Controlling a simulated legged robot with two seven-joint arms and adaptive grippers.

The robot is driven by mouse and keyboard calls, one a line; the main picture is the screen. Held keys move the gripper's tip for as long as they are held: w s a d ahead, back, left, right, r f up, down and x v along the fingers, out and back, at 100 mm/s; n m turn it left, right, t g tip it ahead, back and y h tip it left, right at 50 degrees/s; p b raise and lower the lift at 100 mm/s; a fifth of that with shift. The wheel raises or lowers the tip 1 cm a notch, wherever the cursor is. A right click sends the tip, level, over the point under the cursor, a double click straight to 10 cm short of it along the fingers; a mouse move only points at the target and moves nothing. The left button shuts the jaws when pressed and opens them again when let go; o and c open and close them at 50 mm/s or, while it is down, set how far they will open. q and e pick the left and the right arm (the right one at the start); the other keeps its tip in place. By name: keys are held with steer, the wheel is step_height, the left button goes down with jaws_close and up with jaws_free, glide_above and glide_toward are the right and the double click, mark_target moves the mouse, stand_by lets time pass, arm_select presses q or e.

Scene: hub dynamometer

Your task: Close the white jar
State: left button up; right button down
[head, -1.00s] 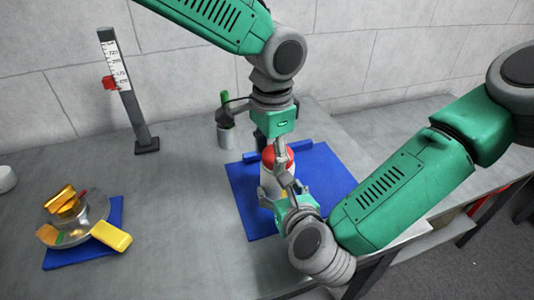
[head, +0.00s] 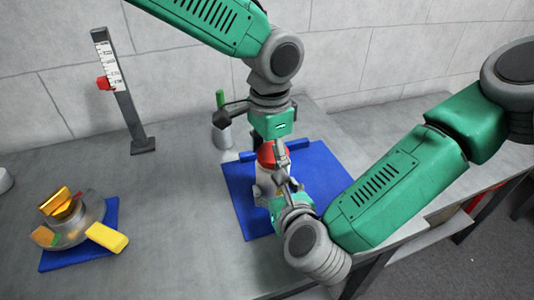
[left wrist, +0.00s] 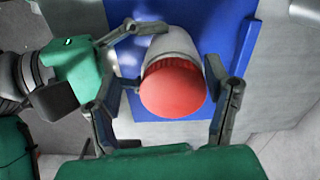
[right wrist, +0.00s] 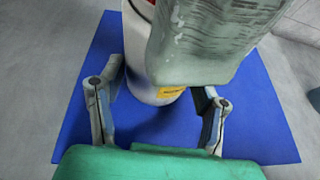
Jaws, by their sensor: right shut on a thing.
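The white jar (head: 262,178) stands upright on the blue mat (head: 240,205). Its red ribbed lid (left wrist: 173,90) sits on top in the left wrist view; I cannot tell whether it is fully seated. My left gripper (head: 279,152) points down from above, its fingers spread on either side of the lid (head: 268,156). My right gripper (head: 274,186) is shut on the jar's body from the front right. In the right wrist view the jar (right wrist: 150,85) is between its fingers, partly hidden by my left gripper (right wrist: 210,35).
A post with a scale (head: 120,90) and a grey cup (head: 222,136) stand behind. The grey bench between is clear.

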arm_select(q)
steer(key=shift+w+a+r, duration=0.1)
steer(key=shift+w, duration=0.05)
steer(key=shift+r, duration=2.35)
steer(key=shift+w, duration=0.1)
steer(key=n, duration=0.5)
steer(key=shift+w+r+n, duration=0.1)
steer(key=shift+r+n, duration=0.3)
steer(key=n, duration=0.4)
steer(key=r+n, duration=0.1)
steer(key=n, duration=0.1)
steer(key=shift+w+d, duration=0.1)
steer(key=shift+d, duration=0.2)
steer(key=n, duration=0.6)
steer(key=shift+w+d+r+n+t, duration=0.1)
steer(key=shift+d+r+n+t, duration=0.1)
steer(key=shift+r+n+t, duration=0.15)
steer(key=n, duration=0.3)
steer(key=r+n, duration=0.1)
steer(key=n, duration=0.2)
steer(key=shift+w+d+n, duration=0.1)
steer(key=shift+d+n, duration=0.1)
steer(key=shift+n, duration=0.15)
